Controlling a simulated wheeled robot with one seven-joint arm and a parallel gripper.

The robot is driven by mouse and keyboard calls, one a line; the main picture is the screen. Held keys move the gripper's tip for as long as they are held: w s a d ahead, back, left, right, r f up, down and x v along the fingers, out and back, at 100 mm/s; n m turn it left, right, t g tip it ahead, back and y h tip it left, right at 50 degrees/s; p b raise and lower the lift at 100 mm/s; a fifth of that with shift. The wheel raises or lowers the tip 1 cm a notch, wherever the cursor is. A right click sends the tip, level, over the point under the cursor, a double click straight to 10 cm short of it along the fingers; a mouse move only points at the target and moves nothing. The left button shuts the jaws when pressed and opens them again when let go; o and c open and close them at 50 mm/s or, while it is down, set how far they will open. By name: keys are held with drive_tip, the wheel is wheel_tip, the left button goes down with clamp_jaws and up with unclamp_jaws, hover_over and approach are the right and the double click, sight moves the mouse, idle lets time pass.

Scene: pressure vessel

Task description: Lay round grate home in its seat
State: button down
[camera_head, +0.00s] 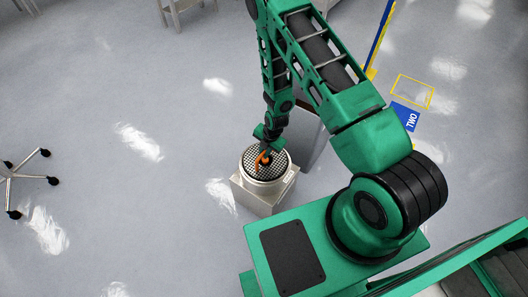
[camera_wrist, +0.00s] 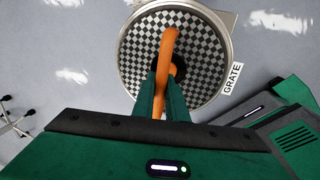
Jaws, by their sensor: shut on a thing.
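The round grate (camera_head: 279,165) is a disc with a dark and light checker pattern and an orange handle (camera_head: 263,162). My gripper (camera_head: 266,150) is above the grate. In the wrist view my gripper (camera_wrist: 162,82) is shut on the orange handle (camera_wrist: 170,42). The fingers hide part of the near side.
A tag reading "GRATE" (camera_wrist: 232,78) is beside the rim. A grey panel (camera_head: 308,140) stands close behind the vessel at right. A wheeled chair base (camera_head: 22,180) is at far left, and a blue "TWO" sign (camera_head: 406,116) at right. Floor left of the vessel is clear.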

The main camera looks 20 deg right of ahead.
drive_tip(key=shift+f, duration=0.65)
drive_tip(key=c, duration=1.7)
unclamp_jaws()
drive_tip(key=shift+r, duration=0.1)
drive_tip(key=r, duration=0.3)
drive_tip(key=s+d+r, duration=0.1)
drive_tip(key=r, duration=0.6)
drive_tip(key=shift+s+d+r, duration=0.15)
drive_tip(key=shift+s+r, duration=0.05)
drive_tip(key=shift+s, duration=0.1)
